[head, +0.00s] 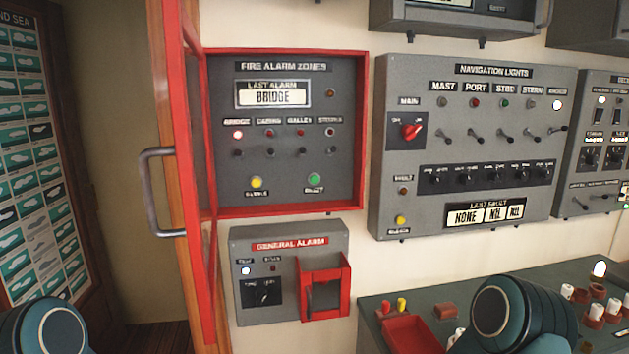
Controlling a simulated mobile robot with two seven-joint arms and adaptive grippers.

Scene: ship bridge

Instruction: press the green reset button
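The green reset button (314,180) is at the lower right of the grey fire alarm zones panel (285,205), inside a red frame. It is unobstructed in the head view. A yellow button (257,183) sits to its left on the same panel. The panel's red-framed door (197,180) stands open at the left, seen nearly edge-on, with a grey handle (160,192). Parts of my two arms show at the bottom corners, but neither gripper is in view.
The general alarm panel (245,315) with a red box (335,285) is below. The navigation lights panel (395,215) is to the right. A dark desk (520,270) at lower right holds a red tray (412,335) and several small red and white pieces.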

